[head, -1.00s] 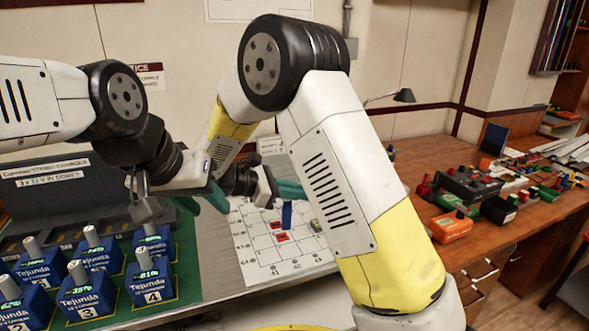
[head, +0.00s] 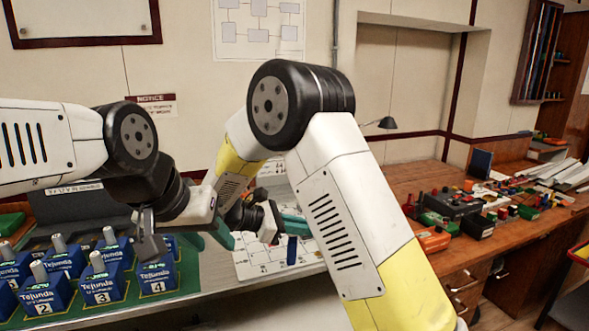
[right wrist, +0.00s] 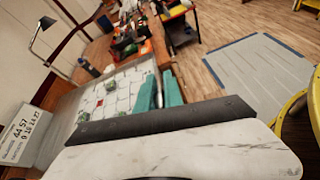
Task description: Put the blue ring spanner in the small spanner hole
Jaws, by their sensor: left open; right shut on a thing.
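A narrow blue piece, which looks like the blue ring spanner (head: 291,249), hangs below the teal fingers of my right gripper (head: 294,226), above a white board. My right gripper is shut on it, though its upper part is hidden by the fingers. In the right wrist view, the teal fingers (right wrist: 168,90) show beyond the dark wrist edge, with a pale grey part beside them. My left gripper (head: 206,238) is open, its teal fingers pointing down between the blue breakers and the board. I cannot make out the small spanner hole in either view.
Blue numbered breakers (head: 103,284) stand in rows on a green base at the left. The white gridded board (head: 262,262) lies on the bench beside them. At the right, a wooden bench (head: 407,180) carries tools and boxes.

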